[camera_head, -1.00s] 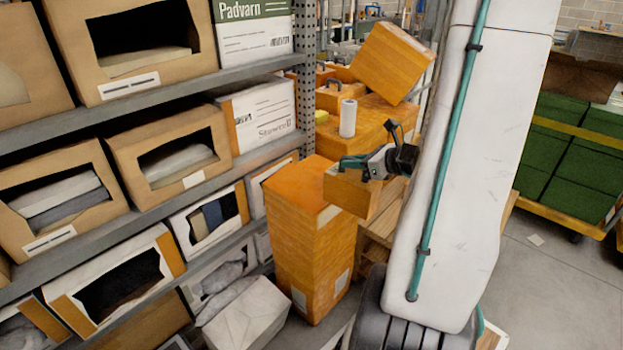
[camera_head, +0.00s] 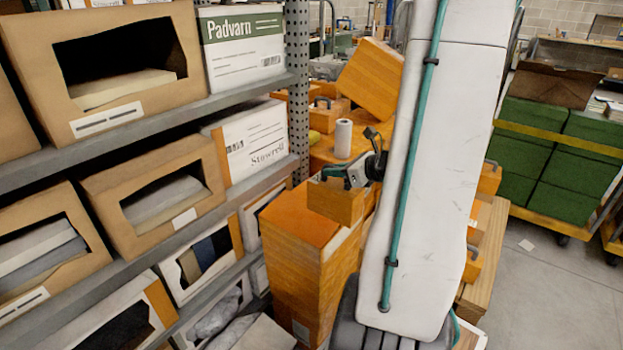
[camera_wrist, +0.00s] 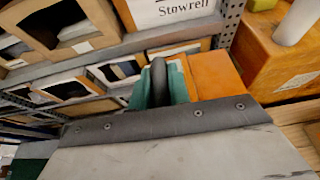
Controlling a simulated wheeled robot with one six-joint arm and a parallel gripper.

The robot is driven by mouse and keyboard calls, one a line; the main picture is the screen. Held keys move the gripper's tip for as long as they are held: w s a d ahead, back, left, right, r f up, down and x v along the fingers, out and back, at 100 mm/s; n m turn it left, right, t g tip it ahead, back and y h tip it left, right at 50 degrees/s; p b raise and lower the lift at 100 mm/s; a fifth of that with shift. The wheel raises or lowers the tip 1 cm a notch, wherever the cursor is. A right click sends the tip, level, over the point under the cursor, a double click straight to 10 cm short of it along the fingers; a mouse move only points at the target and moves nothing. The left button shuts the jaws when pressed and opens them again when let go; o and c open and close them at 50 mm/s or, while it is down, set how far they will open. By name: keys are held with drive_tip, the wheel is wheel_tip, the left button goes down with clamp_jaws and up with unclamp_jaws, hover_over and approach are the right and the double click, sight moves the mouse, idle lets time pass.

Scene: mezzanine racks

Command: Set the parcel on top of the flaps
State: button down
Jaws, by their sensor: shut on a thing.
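The parcel (camera_head: 337,203) looks like a small orange-brown box. My gripper (camera_head: 338,172), with teal fingers, is shut on its top, and the parcel hangs beside the far right part of a tall orange box's top. Contact between the two boxes cannot be told. In the wrist view my teal fingers (camera_wrist: 160,88) close around a dark rounded piece, perhaps a handle. Brown flap-like sheets (camera_head: 555,84) stand up on green boxes (camera_head: 560,150) at the right; I cannot tell whether these are the task's flaps.
The tall orange box (camera_head: 295,216) stands close to the shelf rack (camera_head: 200,108) at left, filled with cartons. Behind the parcel are a tilted orange box (camera_head: 370,80), a white roll (camera_head: 343,138) and orange cases. Grey floor (camera_head: 560,285) is clear at the right.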

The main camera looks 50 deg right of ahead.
drive_tip(key=w+d+f, duration=0.2)
drive_tip(key=w+d, duration=0.1)
drive_tip(key=w, duration=0.3)
drive_tip(key=w+d+f, duration=0.2)
drive_tip(key=w+d, duration=0.1)
drive_tip(key=w, duration=0.3)
drive_tip(key=shift+w+d+f, duration=0.3)
drive_tip(key=shift+w+f, duration=0.1)
drive_tip(key=shift+f, duration=0.6)
drive_tip(key=c, duration=1.3)
unclamp_jaws()
